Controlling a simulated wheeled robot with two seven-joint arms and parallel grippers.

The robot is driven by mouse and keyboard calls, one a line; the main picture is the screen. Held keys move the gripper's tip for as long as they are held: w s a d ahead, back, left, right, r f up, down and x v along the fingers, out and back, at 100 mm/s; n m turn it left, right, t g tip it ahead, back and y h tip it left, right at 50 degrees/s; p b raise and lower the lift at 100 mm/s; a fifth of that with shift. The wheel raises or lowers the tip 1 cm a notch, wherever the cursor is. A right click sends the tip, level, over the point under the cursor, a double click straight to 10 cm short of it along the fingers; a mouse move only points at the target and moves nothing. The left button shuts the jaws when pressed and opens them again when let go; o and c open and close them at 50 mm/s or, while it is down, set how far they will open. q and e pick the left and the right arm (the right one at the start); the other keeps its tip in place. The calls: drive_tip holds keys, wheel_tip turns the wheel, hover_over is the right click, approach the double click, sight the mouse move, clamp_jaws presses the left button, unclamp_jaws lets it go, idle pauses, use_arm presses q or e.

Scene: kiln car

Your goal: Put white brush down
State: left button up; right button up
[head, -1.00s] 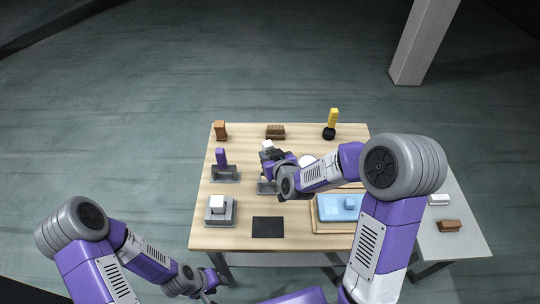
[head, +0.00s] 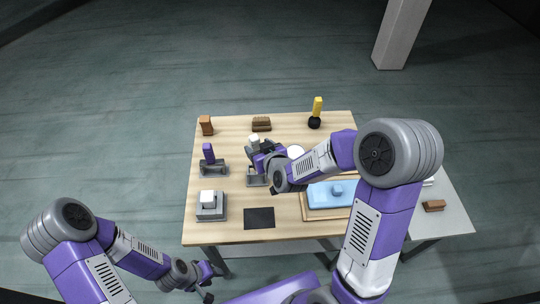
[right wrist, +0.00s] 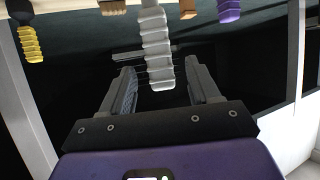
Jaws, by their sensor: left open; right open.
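The white brush shows its pale, ridged handle (right wrist: 155,45) in the right wrist view, standing between the two fingers of my right gripper (right wrist: 160,78). The fingers are spread, with a gap on each side of the handle. In the head view the white handle top (head: 254,140) shows just beyond my right gripper (head: 258,150). A grey holder (head: 257,181) is partly visible below that gripper; whether the brush sits in it is hidden. My left gripper (head: 208,289) is open and empty, low at the left, off the table's front edge.

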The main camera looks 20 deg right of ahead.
drive_tip(key=b+v, duration=0.6)
drive_tip(key=v, duration=0.3)
drive_tip(key=shift+s, duration=0.35)
drive_tip(key=shift+r, duration=0.1)
